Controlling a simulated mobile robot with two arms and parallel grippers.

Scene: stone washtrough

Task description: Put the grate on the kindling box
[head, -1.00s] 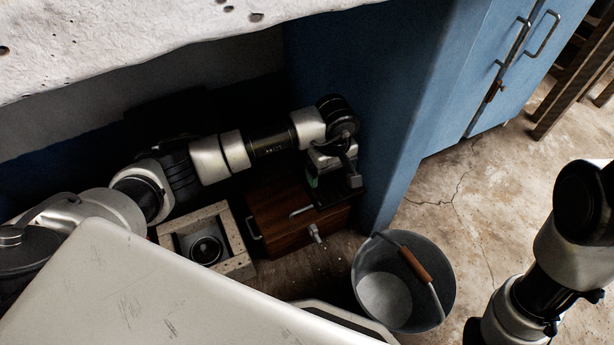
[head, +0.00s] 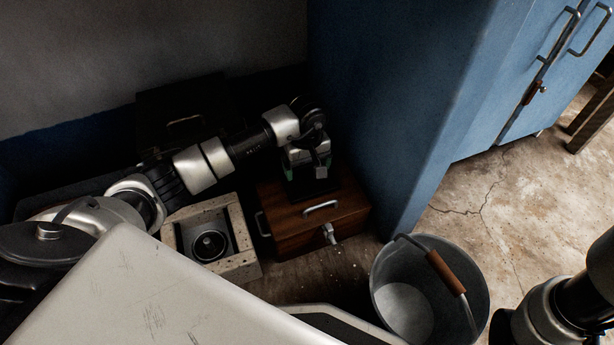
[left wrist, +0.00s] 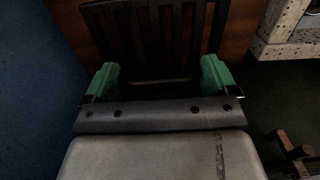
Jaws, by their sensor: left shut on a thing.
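The kindling box (head: 298,239) is a brown wooden box with metal handles and a latch, on the floor beside the blue cabinet in the head view. My left gripper (head: 308,170) points down over the box's back part. In the left wrist view the gripper (left wrist: 160,80) has its green fingertips at the near end of the grate (left wrist: 155,35), a black slatted piece, and is shut on it. The box's brown wood (left wrist: 238,30) shows behind the grate. In the head view the grate is mostly dark under the gripper; whether it touches the box I cannot tell.
A stone block with a round opening (head: 243,250) stands left of the box. A metal bucket (head: 382,285) with a wooden grip stands in front right. The blue cabinet (head: 385,130) rises close on the right. My right arm shows at the right edge.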

